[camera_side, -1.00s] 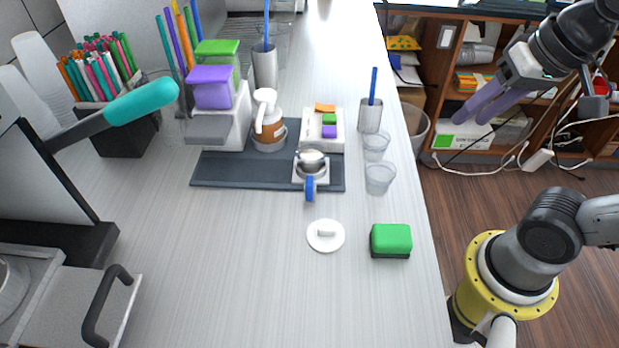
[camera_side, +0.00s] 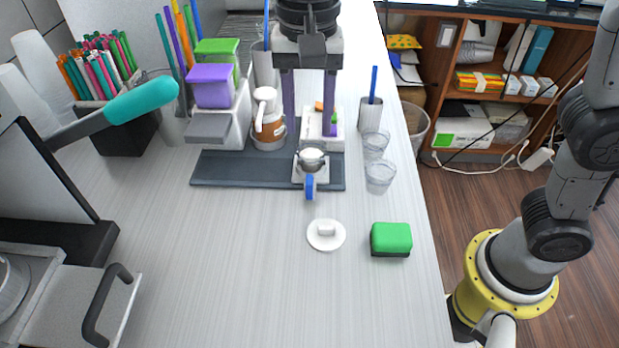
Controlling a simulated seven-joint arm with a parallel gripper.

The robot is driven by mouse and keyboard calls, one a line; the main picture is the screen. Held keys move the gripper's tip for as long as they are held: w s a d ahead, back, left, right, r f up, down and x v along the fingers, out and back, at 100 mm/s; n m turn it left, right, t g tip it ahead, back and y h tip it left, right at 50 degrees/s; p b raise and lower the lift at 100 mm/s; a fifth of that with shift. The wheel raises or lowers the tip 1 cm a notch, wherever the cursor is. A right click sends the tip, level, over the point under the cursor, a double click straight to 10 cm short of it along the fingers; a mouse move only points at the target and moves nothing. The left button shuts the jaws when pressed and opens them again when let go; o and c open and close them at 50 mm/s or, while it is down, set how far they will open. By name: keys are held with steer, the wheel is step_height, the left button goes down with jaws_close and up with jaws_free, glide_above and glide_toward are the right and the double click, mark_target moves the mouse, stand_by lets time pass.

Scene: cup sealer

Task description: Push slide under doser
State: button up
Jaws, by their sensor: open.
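My gripper (camera_side: 310,134) is open, pointing down, with its two purple fingers apart. It is over or beside the white panel (camera_side: 312,145) with coloured blocks and covers part of it. Just in front of the fingers is a small pale slide-like piece with a round metal cup (camera_side: 312,160) and a blue handle (camera_side: 309,187) towards the viewer. I cannot tell whether the fingers touch anything. To the left stands a dispenser that looks like the doser (camera_side: 240,128), a pale body with purple and green lidded boxes (camera_side: 211,88) and a grey ledge.
Clear cups (camera_side: 380,176) and a metal cup with a blue straw (camera_side: 370,112) stand at right. A white lid (camera_side: 326,235) and green sponge (camera_side: 391,239) lie in front.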

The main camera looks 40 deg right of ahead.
mark_target(310, 179)
step_height(310, 179, down, 13)
steer(key=shift+f, duration=0.15)
stand_by(0.4)
jaws_close()
stand_by(1.3)
